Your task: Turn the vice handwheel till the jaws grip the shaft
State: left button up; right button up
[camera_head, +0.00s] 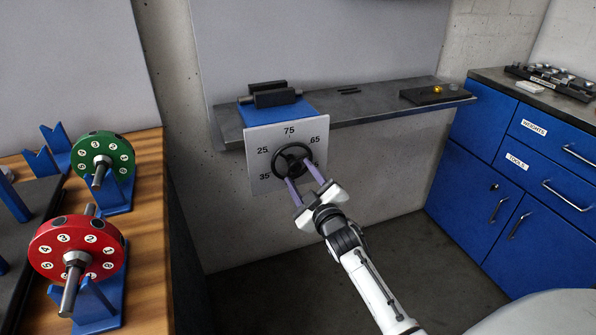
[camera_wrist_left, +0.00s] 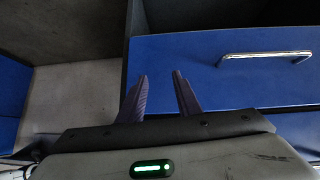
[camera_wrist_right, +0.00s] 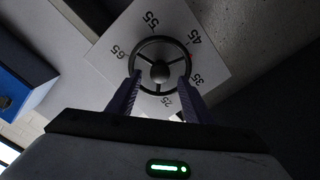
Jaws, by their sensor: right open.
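The vice (camera_head: 276,108) has a blue body on the wall shelf, with two dark jaws (camera_head: 268,87) on top. A grey bar end, apparently the shaft (camera_head: 299,92), shows at the jaws; whether they touch it I cannot tell. The black three-spoked handwheel (camera_head: 281,161) sits on a white numbered plate (camera_head: 262,135); it also shows in the right wrist view (camera_wrist_right: 160,41). My right gripper (camera_head: 298,172) is open, its fingers on either side of the wheel's near part; contact is unclear. My left gripper (camera_wrist_left: 161,76) is open and empty before a blue drawer front.
On the wooden bench (camera_head: 150,230) at left, a green rotor (camera_head: 92,143) and a red rotor (camera_head: 52,238) rest on blue stands. Blue cabinets (camera_head: 480,165) stand at right. A dark box with an orange light (camera_head: 437,90) is on the shelf (camera_head: 370,107).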

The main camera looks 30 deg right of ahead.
jog(key=v, duration=0.7)
jog(key=shift+s, duration=0.35)
